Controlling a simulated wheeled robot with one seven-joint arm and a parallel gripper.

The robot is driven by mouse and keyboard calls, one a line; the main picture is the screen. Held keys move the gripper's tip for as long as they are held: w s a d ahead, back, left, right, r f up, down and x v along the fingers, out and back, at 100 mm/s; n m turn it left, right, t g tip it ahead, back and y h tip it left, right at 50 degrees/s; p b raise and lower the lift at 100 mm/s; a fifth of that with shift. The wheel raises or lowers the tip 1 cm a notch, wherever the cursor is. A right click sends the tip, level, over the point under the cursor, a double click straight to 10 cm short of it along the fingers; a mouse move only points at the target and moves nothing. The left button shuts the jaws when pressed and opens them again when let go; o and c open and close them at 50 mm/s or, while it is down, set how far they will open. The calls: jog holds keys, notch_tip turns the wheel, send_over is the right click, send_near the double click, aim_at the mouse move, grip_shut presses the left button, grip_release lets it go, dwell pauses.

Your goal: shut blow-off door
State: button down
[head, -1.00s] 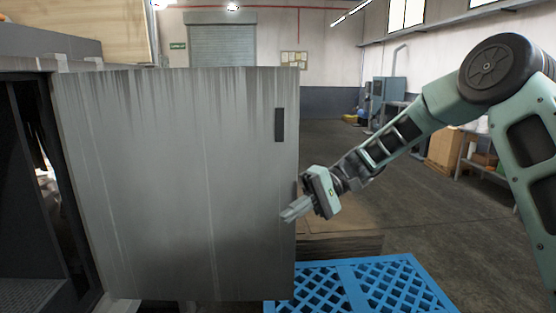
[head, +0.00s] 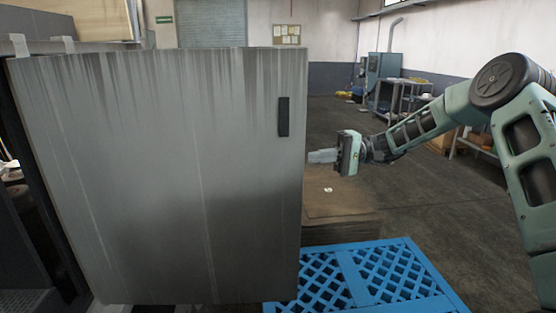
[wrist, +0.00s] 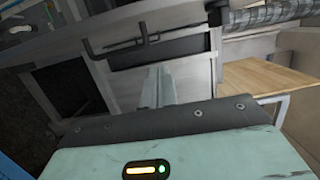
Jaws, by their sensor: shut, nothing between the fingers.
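The blow-off door (head: 170,175) is a large grey streaked metal panel, swung open on the left half of the head view. A dark handle (head: 284,117) is near its upper right edge. The dark cabinet opening (head: 25,200) shows at the far left, behind the door's hinge side. My gripper (head: 312,156) is shut and empty, pointing left just beside the door's free edge. Whether it touches the door cannot be told. In the wrist view the closed fingers (wrist: 158,86) point toward a grey framed structure with a dark bar (wrist: 140,42) across it.
A blue slatted pallet (head: 395,275) lies on the floor below my gripper. A brown stack (head: 345,228) sits behind it. A blue-grey machine (head: 380,75) and a shelf cart stand at the back. The floor at right is open.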

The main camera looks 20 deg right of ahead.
aim_at(283, 167)
jog(key=a+p, duration=0.2)
jog(key=a, duration=0.1)
jog(key=s+a+p, duration=0.1)
jog(key=a+p, duration=0.1)
jog(key=a, duration=0.2)
jog(key=a+p, duration=0.2)
jog(key=a, duration=0.1)
jog(key=shift+s+a+r, duration=0.2)
jog(key=shift+s+r, duration=0.1)
jog(key=shift+s, duration=0.1)
jog(key=shift+s+a+f, duration=0.15)
jog(key=shift+s, duration=0.2)
jog(key=shift+s+a+f, duration=0.1)
jog(key=shift+s, duration=0.25)
